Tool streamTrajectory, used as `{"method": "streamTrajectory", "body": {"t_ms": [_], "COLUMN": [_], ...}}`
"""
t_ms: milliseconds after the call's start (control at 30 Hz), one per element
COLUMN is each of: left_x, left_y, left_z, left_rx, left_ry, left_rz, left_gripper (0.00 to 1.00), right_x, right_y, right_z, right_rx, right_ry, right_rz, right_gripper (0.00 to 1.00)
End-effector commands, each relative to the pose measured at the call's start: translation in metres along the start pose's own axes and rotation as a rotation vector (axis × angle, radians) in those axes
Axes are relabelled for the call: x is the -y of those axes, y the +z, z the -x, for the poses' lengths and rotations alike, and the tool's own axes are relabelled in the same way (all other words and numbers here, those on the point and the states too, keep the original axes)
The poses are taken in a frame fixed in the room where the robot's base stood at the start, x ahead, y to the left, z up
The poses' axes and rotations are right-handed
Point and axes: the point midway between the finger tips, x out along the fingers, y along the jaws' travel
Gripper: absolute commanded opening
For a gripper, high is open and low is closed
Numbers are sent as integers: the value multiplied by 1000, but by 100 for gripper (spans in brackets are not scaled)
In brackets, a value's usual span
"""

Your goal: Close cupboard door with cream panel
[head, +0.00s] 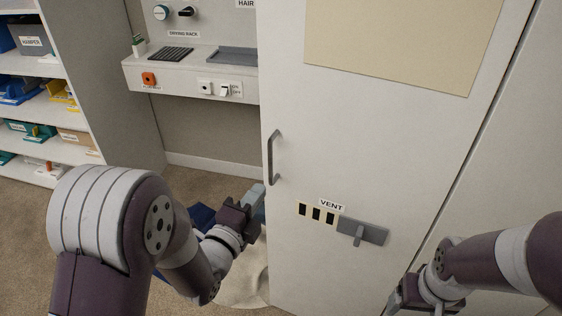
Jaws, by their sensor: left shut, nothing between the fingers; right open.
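The white cupboard door (340,140) with a cream panel (400,40) near its top fills the middle and right of the head view. It has a grey vertical handle (273,157) near its left edge. A VENT label (331,205), dark slots and a grey lever (360,233) are lower down. My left gripper (258,194) is shut and empty at the door's left edge, below the handle; I cannot tell if it touches the door. My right gripper (395,305) is open in front of the door's lower right, partly cut off by the frame's bottom.
A wall shelf with a drying rack (172,54) and switches (220,88) is behind, left of the door. Open shelving (85,110) with bins stands at the far left. A dark blue item (201,215) and a pale round thing (245,290) lie on the floor behind my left arm.

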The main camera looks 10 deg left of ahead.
Motion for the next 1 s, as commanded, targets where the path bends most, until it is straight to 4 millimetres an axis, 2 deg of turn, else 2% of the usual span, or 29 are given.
{"method": "streamTrajectory", "body": {"t_ms": [400, 600, 767, 1000], "left_x": [1, 2, 0, 0], "left_y": [0, 0, 0, 0], "left_z": [-87, -118, -129, -131], "left_rx": [-1, 1, 1, 1], "left_ry": [3, 2, 4, 4], "left_rz": [3, 3, 4, 4], "left_gripper": [0, 0, 0, 0], "right_x": [0, 0, 0, 0], "right_y": [-2, -2, -3, -3], "right_z": [13, 18, 20, 20], "right_rx": [0, 0, 0, 0], "right_ry": [0, 0, 0, 0], "right_rz": [0, 0, 0, 0], "right_gripper": [79, 79, 79, 79]}}
